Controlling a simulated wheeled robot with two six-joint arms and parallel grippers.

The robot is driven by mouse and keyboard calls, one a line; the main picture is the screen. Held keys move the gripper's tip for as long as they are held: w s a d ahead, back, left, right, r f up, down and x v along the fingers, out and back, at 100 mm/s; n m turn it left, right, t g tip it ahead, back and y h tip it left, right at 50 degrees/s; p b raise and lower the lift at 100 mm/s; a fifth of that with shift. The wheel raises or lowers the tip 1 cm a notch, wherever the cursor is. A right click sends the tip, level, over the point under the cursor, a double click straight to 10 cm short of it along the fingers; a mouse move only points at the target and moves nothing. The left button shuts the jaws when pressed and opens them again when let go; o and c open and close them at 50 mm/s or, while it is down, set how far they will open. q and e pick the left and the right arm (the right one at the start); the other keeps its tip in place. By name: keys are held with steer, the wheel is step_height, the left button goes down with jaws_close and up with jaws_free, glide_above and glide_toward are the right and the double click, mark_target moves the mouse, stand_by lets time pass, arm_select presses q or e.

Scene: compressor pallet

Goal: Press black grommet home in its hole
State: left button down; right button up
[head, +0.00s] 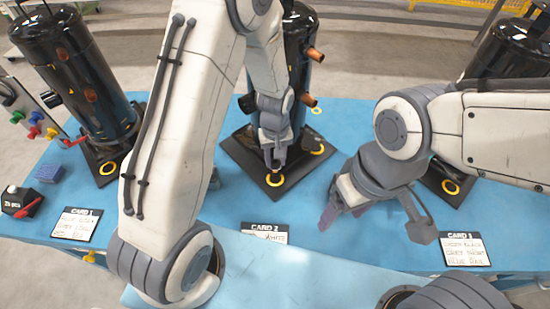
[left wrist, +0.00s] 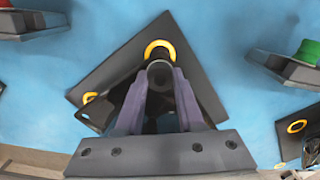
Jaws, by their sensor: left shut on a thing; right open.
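My left gripper (head: 278,166) points down at the front corner of the middle compressor's dark base plate (head: 240,150). It is shut on the black grommet (left wrist: 160,73), a dark round piece between the fingertips in the left wrist view. The grommet overlaps the near edge of a yellow-ringed hole (left wrist: 160,46) at the plate's corner; the ring also shows in the head view (head: 274,181). I cannot tell whether the grommet touches the hole or is above it. My right gripper (head: 376,222) is open and empty over the blue table, right of the plate.
Black compressors stand at left (head: 75,65), middle (head: 299,40) and right (head: 510,50), on plates with yellow-ringed holes. Cards (head: 76,224) lie along the front of the blue table (head: 340,270).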

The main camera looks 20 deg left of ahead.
arm_select(q)
steer(key=shift+p, duration=0.4)
stand_by(1.1)
steer(key=shift+f+b, duration=0.85)
steer(key=shift+f, duration=0.35)
steer(key=shift+c, duration=2.2)
jaws_free()
steer(key=shift+r, duration=0.1)
step_height(320, 180, up, 10)
steer(key=shift+r, duration=0.15)
